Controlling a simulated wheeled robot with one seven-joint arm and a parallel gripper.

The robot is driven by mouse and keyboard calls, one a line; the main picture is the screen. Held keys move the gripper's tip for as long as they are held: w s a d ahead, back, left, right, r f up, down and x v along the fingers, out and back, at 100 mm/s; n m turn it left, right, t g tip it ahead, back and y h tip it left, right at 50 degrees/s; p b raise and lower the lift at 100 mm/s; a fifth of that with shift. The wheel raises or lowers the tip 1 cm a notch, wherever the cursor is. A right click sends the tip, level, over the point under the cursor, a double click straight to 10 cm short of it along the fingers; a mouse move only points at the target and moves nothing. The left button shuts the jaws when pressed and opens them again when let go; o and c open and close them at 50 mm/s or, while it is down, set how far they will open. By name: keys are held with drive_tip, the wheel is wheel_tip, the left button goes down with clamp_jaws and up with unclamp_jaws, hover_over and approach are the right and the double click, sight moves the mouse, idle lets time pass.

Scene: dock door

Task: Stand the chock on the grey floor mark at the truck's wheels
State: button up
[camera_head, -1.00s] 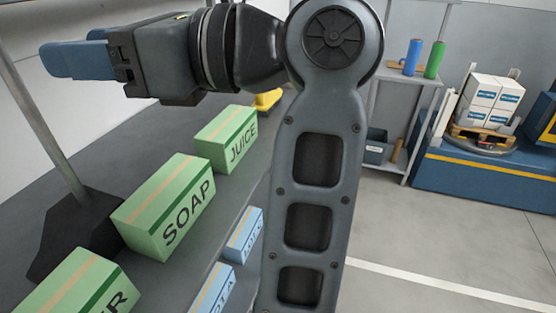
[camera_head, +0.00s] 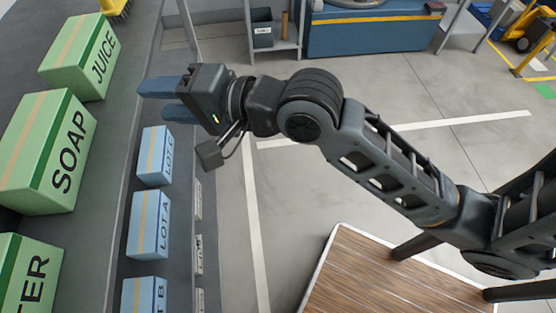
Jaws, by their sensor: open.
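I cannot make out a chock, the truck's wheels or the grey floor mark in this view. A yellow object (camera_head: 117,8) on the upper shelf is cut off by the top edge, and I cannot tell what it is. My gripper (camera_head: 160,100) is open and empty. Its two blue fingers point left, with a gap between them. In the picture it is right of the green JUICE box (camera_head: 82,55) and above the blue LOT C box (camera_head: 154,156).
Green SOAP (camera_head: 45,150) and WATER-like boxes stand on the shelf at left; blue LOT A (camera_head: 149,224) and LOT B boxes stand lower. A blue bench (camera_head: 375,35) is at the back. A wood-topped surface (camera_head: 385,280) is at the bottom. The middle floor (camera_head: 330,185) is clear.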

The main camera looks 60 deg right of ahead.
drive_tip(key=s+d+f+n+h, duration=0.1)
drive_tip(key=s+f+n, duration=0.3)
drive_tip(key=s, duration=0.7)
drive_tip(key=s+d+f+n+h, duration=0.1)
drive_tip(key=s+f+n+h, duration=0.1)
drive_tip(key=s+f+n, duration=0.2)
drive_tip(key=s+n, duration=0.3)
drive_tip(key=s, duration=0.3)
drive_tip(key=shift+s+d, duration=0.25)
drive_tip(key=shift+s, duration=0.15)
drive_tip(key=s+n, duration=0.1)
drive_tip(key=s, duration=0.1)
drive_tip(key=s+a+n, duration=0.1)
drive_tip(key=s, duration=0.1)
drive_tip(key=s+a+r+n, duration=0.1)
drive_tip(key=s, duration=0.1)
drive_tip(key=shift+s+a+r+h, duration=0.1)
drive_tip(key=shift+s+a+h, duration=0.05)
drive_tip(key=shift+s+h, duration=0.15)
drive_tip(key=shift+s, duration=0.15)
